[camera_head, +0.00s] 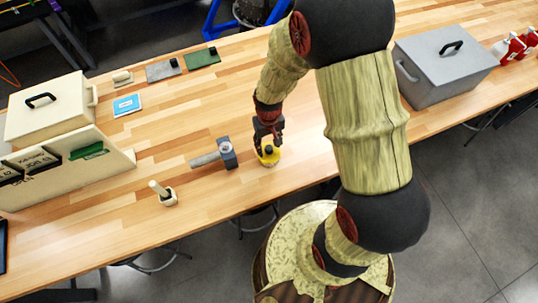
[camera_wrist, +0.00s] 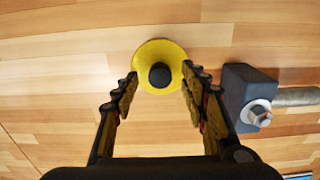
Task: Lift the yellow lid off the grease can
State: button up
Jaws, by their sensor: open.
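The yellow lid (camera_head: 268,156) with a dark knob sits on the wooden table, below my gripper (camera_head: 267,142) in the head view. In the wrist view the lid (camera_wrist: 161,55) appears as a yellow disc with a round black knob (camera_wrist: 160,75) at its middle. My gripper (camera_wrist: 156,90) is open, with one finger on each side of the lid's near part. Nothing is between the fingertips except the view of the lid and knob; I cannot tell whether they touch it. The grease can's body is hidden under the lid.
A small white pot with a brush (camera_head: 167,196), a cream box (camera_head: 48,108) and a grey box (camera_head: 445,65) stand on the table.

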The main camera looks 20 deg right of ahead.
jog(key=shift+f+b, duration=0.4)
jog(key=shift+f, duration=0.55)
jog(key=shift+c, duration=0.8)
grip_shut()
